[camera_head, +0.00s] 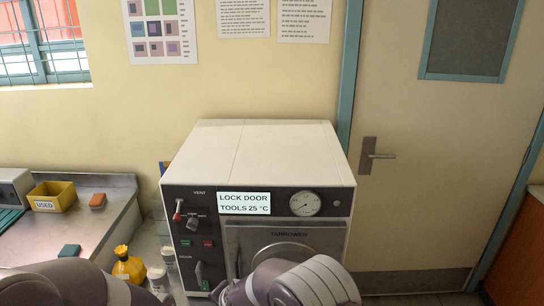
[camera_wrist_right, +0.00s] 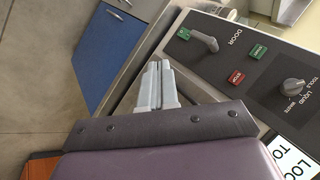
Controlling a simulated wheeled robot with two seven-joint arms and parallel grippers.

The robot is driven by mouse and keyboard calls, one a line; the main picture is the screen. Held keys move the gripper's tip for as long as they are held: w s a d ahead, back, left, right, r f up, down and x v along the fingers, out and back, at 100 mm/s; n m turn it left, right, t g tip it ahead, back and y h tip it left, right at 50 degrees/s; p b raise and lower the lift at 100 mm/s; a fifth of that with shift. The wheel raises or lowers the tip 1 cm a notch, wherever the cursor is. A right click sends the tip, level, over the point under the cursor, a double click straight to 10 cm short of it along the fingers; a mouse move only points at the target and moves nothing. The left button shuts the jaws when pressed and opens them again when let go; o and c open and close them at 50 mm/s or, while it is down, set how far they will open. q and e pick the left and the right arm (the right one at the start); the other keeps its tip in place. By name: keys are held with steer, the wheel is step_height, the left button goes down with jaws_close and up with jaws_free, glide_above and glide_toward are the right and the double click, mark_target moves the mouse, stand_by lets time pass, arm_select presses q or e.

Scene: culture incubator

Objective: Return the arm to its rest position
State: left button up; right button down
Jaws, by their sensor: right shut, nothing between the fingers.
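My right arm (camera_head: 300,283) shows at the bottom middle of the head view, in front of the machine's round door. My right gripper (camera_wrist_right: 158,84) shows in the right wrist view with its fingers together and nothing between them. It is close to the front of the incubator (camera_head: 255,160), beside the control panel with the door lever (camera_wrist_right: 198,38); I cannot tell whether it touches. My left arm (camera_head: 60,283) shows at the bottom left of the head view; its gripper is not in view.
A steel bench (camera_head: 95,225) on the left holds a yellow "USED" bin (camera_head: 53,197). A yellow bag or bottle (camera_head: 128,266) stands left of the incubator. A closed door (camera_head: 430,150) is on the right. A blue cabinet (camera_wrist_right: 112,50) shows in the right wrist view.

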steer(key=s+d+r+n+g+h, duration=0.1)
steer(key=s+d+r+n, duration=0.1)
steer(key=s+d, duration=0.5)
steer(key=s+d+r+n+g+h, duration=0.1)
steer(key=s+d+r, duration=0.3)
steer(key=d, duration=1)
steer(key=s+d+r+n+g+h, duration=0.2)
steer(key=s+d+r+n, duration=0.1)
steer(key=s+d, duration=0.7)
steer(key=shift+d+r+n, duration=0.2)
steer(key=shift+d+n, duration=0.4)
steer(key=shift+d, duration=0.25)
